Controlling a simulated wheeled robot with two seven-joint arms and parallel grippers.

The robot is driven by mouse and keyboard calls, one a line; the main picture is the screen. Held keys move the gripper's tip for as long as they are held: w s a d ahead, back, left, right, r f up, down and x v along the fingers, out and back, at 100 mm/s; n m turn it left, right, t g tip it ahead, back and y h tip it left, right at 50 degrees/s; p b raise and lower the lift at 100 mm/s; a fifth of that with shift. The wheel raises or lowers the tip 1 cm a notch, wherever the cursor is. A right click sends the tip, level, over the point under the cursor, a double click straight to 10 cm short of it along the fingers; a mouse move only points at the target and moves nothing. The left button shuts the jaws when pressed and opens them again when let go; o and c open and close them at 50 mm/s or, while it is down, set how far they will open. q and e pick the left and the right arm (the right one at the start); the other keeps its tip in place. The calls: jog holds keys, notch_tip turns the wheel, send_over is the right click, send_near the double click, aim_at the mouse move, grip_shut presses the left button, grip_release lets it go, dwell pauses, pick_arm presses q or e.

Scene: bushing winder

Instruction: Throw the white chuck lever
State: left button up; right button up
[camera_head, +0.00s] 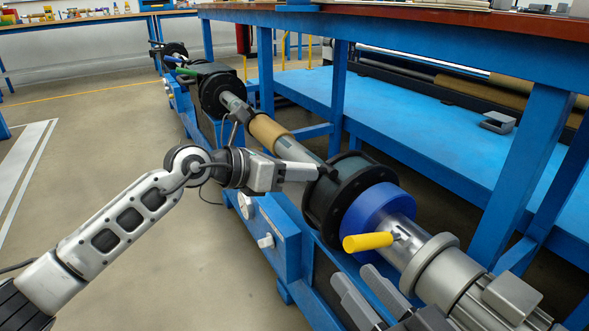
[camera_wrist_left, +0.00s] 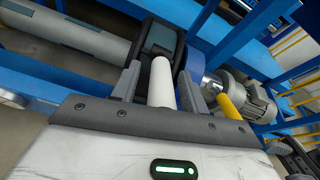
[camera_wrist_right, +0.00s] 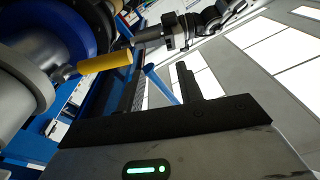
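The white chuck lever (camera_wrist_left: 162,82) is a plain white cylinder in the left wrist view. It lies between the two fingers of my left gripper (camera_wrist_left: 160,88), with narrow gaps showing on both sides, so the fingers look open around or just behind it. In the head view my left gripper (camera_head: 326,172) is at the black chuck (camera_head: 350,190) and hides the white lever. My right gripper (camera_head: 372,297) is low in the head view, near the yellow lever (camera_head: 367,242). Its fingers are open and empty in the right wrist view (camera_wrist_right: 160,88).
The yellow lever (camera_wrist_right: 104,62) sticks out left of my right gripper's fingers in the right wrist view. A blue collar (camera_head: 375,207) and grey motor (camera_head: 470,280) adjoin the chuck. A blue workbench (camera_head: 430,110) stands behind. The floor at left is clear.

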pick_arm(q)
jog(key=shift+s+a+r, duration=0.1)
jog(key=shift+a, duration=0.15)
jog(key=p+v, duration=0.3)
jog(key=v, duration=1.2)
jog(key=shift+p, duration=0.35)
pick_arm(e)
jog(key=f, duration=0.1)
jog(key=s+f+g+h, duration=0.1)
jog(key=f+m+g, duration=0.1)
jog(key=shift+s+f+h, duration=0.1)
jog(key=shift+s+h, duration=0.2)
pick_arm(q)
jog(key=shift+s+a, duration=0.1)
pick_arm(e)
jog(key=shift+a+f, duration=0.1)
